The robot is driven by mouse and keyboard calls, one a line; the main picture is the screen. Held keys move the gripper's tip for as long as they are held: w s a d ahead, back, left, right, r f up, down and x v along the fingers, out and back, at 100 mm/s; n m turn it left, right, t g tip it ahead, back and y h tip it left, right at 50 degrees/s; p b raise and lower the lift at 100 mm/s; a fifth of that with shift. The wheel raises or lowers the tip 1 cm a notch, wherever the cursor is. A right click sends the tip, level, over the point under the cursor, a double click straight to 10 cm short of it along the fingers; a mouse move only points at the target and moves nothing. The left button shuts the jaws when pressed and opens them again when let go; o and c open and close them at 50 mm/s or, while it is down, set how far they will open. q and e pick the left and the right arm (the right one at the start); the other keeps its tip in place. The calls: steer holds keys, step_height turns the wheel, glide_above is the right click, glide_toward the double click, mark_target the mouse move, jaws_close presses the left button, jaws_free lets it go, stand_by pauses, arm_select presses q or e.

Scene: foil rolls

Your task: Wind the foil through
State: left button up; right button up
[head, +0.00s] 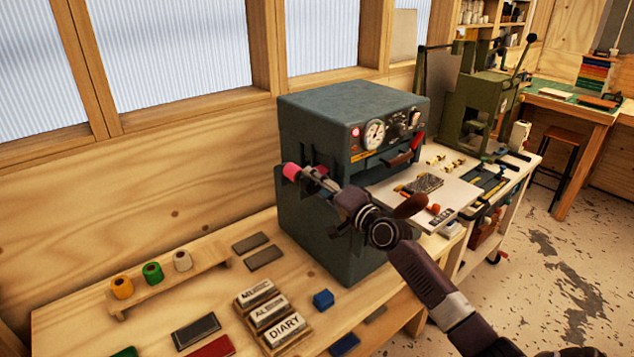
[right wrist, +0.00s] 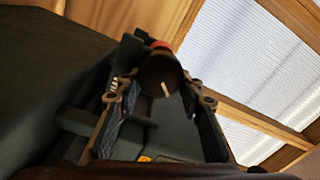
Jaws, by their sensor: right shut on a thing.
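A grey-green foil machine (head: 310,235) stands on the wooden bench. A pink-red foil roll (head: 290,171) sticks out at its left side, with another bit of pink beside it. My right gripper (head: 312,180) reaches in from the lower right to this side. In the right wrist view, its fingers (right wrist: 160,85) are on either side of a dark round knob (right wrist: 158,72) with a pale line on its face, and are shut on it. A red end of a roll (right wrist: 161,46) shows just behind the knob. In the head view the gripper hides the knob. My left gripper is out of view.
A wooden rack (head: 170,278) holds orange, green and cream rolls at the left. Label blocks (head: 270,310), a blue block (head: 323,299) and dark and red flat pieces lie on the bench. A green press (head: 480,105) stands on a cart behind.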

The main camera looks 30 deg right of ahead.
steer(key=shift+a+f, duration=0.65)
steer(key=shift+f, duration=0.15)
steer(key=o, duration=1.2)
steer(key=shift+a, duration=0.1)
steer(key=shift+c, duration=0.2)
steer(key=shift+s+a+r, duration=0.1)
steer(key=shift+a+r, duration=0.1)
steer(key=shift+r, duration=0.25)
steer(key=shift+d+r, duration=0.15)
steer(key=shift+d, duration=0.1)
steer(key=shift+s+d, duration=0.1)
steer(key=shift+s, duration=0.3)
steer(key=s, duration=0.7)
steer(key=shift+s+f, duration=0.15)
steer(key=shift+f, duration=0.05)
